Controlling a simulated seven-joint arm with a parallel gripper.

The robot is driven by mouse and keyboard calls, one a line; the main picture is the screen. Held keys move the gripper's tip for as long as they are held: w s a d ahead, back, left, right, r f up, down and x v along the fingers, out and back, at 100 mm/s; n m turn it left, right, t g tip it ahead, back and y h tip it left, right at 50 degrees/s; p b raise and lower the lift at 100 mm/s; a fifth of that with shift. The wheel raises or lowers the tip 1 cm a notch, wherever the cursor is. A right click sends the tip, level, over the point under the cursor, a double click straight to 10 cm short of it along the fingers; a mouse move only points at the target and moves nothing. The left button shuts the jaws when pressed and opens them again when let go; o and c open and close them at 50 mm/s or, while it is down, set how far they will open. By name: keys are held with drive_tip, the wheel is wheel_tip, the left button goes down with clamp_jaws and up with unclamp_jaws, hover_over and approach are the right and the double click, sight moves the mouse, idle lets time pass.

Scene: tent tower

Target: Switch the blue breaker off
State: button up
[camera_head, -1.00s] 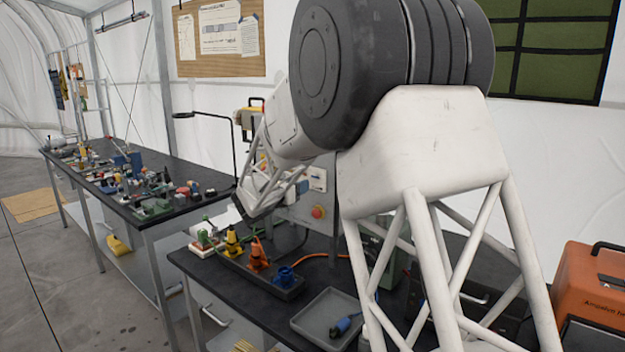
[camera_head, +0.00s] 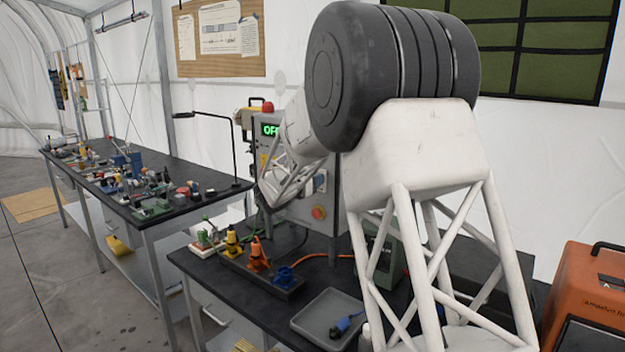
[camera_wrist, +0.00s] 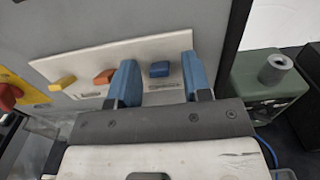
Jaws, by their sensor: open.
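The blue breaker (camera_wrist: 159,70) is a small blue switch at the right end of a white strip (camera_wrist: 140,50) on a grey panel in the wrist view. My gripper (camera_wrist: 159,62) is open, with one blue finger to the left and one to the right of the blue breaker. I cannot tell how near the fingertips are to the panel. An orange breaker (camera_wrist: 104,77) is just left of the left finger, and a yellow breaker (camera_wrist: 62,83) is farther left. In the head view my arm hides most of the strip. The grey cabinet (camera_head: 300,206) carries a green-lit display (camera_head: 270,130).
A red knob on yellow (camera_wrist: 9,97) is at the wrist view's left edge. A green box (camera_wrist: 262,88) stands right of the panel. On the bench are a connector block (camera_head: 262,278), a grey tray (camera_head: 318,312) and an orange cable (camera_head: 330,256).

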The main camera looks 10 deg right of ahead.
clamp_jaws()
drive_tip(key=shift+f, duration=0.1)
idle(0.4)
drive_tip(key=shift+f+t+h, duration=0.3)
drive_tip(key=shift+t+h, duration=0.7)
drive_tip(key=shift+f+t+h, duration=0.25)
drive_tip(key=shift+t+h, duration=0.75)
unclamp_jaws()
